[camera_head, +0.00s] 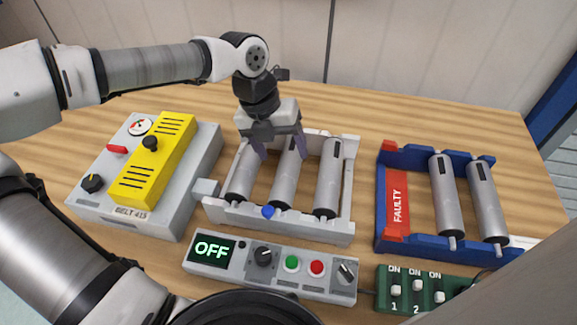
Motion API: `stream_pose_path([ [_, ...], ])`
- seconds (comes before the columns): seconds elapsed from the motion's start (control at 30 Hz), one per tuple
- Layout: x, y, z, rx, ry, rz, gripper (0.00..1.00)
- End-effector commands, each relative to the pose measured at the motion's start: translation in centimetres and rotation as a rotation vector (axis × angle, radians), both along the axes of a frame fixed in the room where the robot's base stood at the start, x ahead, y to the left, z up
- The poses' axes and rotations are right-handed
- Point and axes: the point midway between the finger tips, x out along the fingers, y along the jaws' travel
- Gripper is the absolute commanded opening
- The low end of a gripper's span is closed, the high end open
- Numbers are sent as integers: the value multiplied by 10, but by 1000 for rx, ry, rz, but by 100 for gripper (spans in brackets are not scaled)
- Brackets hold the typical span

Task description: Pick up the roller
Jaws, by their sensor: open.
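Three grey rollers lie side by side in a white frame (284,225) at the middle of the table: a left roller (244,178), a middle roller (286,180) and a right roller (328,180). My gripper (281,154) points down over the frame, open, with its fingers apart on either side of the upper part of the middle roller. I cannot tell whether the fingers touch it. A blue knob (268,212) sits on the frame's front edge. Two more rollers (446,195) (486,200) lie in a blue tray (402,245) with a red FAULTY label (397,203).
A grey box (150,215) with a yellow cover (155,165), dial and knobs stands at left. A control panel (275,283) reading OFF lies in front, beside a green switch board (405,280). Bare wood (430,120) shows behind the blue tray.

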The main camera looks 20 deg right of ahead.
Motion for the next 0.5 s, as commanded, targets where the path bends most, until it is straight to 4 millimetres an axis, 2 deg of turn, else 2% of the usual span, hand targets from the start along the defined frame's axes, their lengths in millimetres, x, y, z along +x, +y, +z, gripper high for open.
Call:
stream_pose_path([
  [0.17, -4, -3, -15, 0, 5, -5, 70],
  [0.33, -6, -7, -40, -1, 3, -4, 70],
  [0.5, -7, -9, -51, -1, 0, -2, 70],
])
